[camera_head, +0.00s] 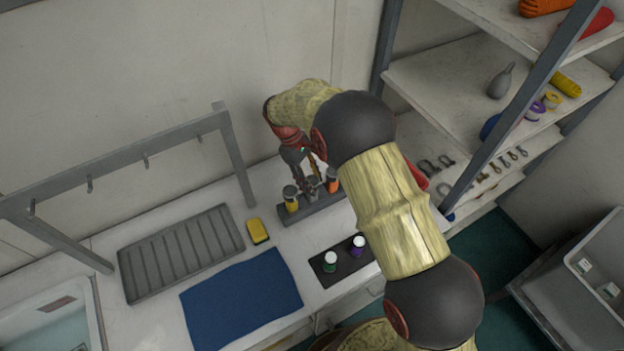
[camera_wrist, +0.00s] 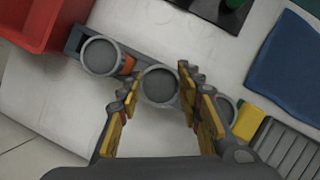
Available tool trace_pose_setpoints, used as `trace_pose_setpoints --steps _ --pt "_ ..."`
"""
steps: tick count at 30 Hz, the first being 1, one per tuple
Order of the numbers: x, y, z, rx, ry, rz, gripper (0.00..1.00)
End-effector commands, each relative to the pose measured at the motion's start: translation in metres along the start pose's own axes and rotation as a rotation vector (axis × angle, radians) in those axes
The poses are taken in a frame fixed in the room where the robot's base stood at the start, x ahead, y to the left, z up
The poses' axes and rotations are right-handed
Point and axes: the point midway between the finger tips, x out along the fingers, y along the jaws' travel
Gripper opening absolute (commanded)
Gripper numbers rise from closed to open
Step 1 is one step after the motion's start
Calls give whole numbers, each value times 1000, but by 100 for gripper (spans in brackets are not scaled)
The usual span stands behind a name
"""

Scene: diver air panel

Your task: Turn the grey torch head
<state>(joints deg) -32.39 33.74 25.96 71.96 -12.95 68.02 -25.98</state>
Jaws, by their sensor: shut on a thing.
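Several torches stand upright in a grey rack (camera_head: 317,209) on the white bench. The grey torch (camera_head: 312,189) is in the middle, between the yellow torch (camera_head: 291,202) and the orange torch (camera_head: 333,184). My gripper (camera_head: 310,180) reaches down from above onto the grey torch. In the wrist view, the grey torch head (camera_wrist: 160,84) sits between the two fingers of my gripper (camera_wrist: 160,88), which are shut on it. The orange torch's head (camera_wrist: 100,56) is to the left. The yellow torch's head (camera_wrist: 229,107) is partly hidden behind the right finger.
A black mat (camera_head: 345,265) with two small bottles lies in front of the rack. A yellow sponge (camera_head: 257,231), a blue cloth (camera_head: 243,302) and a ribbed grey tray (camera_head: 180,253) lie to the left. A red bin (camera_wrist: 38,36) stands close beyond the orange torch.

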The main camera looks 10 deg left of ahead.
Motion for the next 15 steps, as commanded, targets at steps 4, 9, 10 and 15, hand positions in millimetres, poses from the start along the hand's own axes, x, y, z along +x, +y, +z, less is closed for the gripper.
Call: trace_pose_setpoints --steps 4,9,10,15 --pt "0 1 1 104 -1 -44 10" --pt "0 1 0 184 0 -76 10" --pt "0 1 0 195 -1 -80 10" --pt "1 0 0 240 -2 -100 10"
